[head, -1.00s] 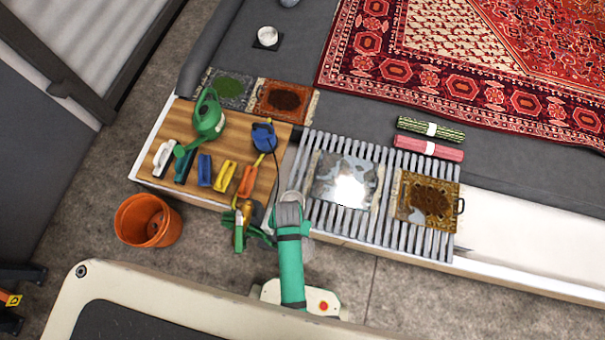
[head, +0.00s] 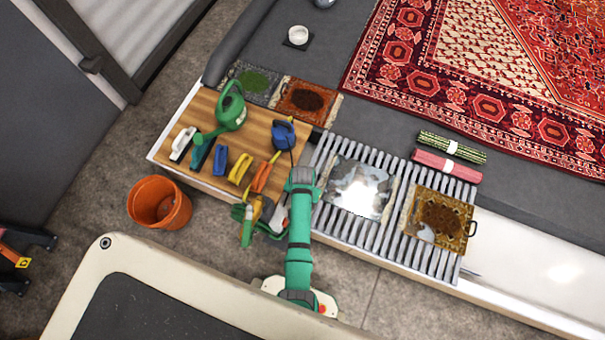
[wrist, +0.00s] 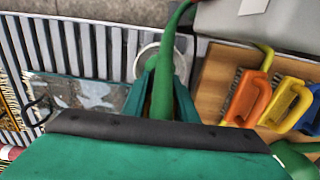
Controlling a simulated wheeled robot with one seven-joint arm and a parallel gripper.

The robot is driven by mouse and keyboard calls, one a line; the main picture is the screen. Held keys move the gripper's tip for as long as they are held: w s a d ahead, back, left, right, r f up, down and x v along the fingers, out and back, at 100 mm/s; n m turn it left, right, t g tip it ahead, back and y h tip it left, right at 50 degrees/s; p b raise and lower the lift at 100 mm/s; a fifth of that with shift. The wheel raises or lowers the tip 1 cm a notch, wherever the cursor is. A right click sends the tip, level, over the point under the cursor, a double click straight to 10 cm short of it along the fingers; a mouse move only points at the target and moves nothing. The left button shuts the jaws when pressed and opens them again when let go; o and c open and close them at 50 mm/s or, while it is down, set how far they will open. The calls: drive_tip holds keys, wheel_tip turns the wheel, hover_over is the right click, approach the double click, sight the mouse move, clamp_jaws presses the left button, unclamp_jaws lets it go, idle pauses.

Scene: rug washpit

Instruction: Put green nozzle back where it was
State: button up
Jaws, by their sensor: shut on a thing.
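The green nozzle (wrist: 162,88) is between my gripper's teal fingers (wrist: 165,98) in the wrist view, with a green hose-like length running up from it. My gripper (head: 247,214) is shut on it. In the head view the green nozzle (head: 246,234) hangs near the front edge of the wooden board (head: 180,166), beside the orange brush. Its far end is partly hidden by my arm and gripper.
On the board stand a green watering can (head: 231,112), several coloured brushes (head: 240,169) and a blue item (head: 284,135). A slatted grate (head: 333,222) lies right of it, carrying two mats. An orange bucket (head: 160,204) stands on the floor at left.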

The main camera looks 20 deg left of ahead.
drive_tip(key=shift+w+a+f, duration=0.1)
drive_tip(key=shift+w+f, duration=0.1)
drive_tip(key=shift+f, duration=0.1)
drive_tip(key=shift+w+f, duration=0.1)
drive_tip(key=shift+f, duration=1.4)
drive_tip(key=o, duration=1.1)
drive_tip(key=shift+f, duration=0.15)
wheel_tip(320, 180, up, 12)
drive_tip(key=shift+r, duration=0.15)
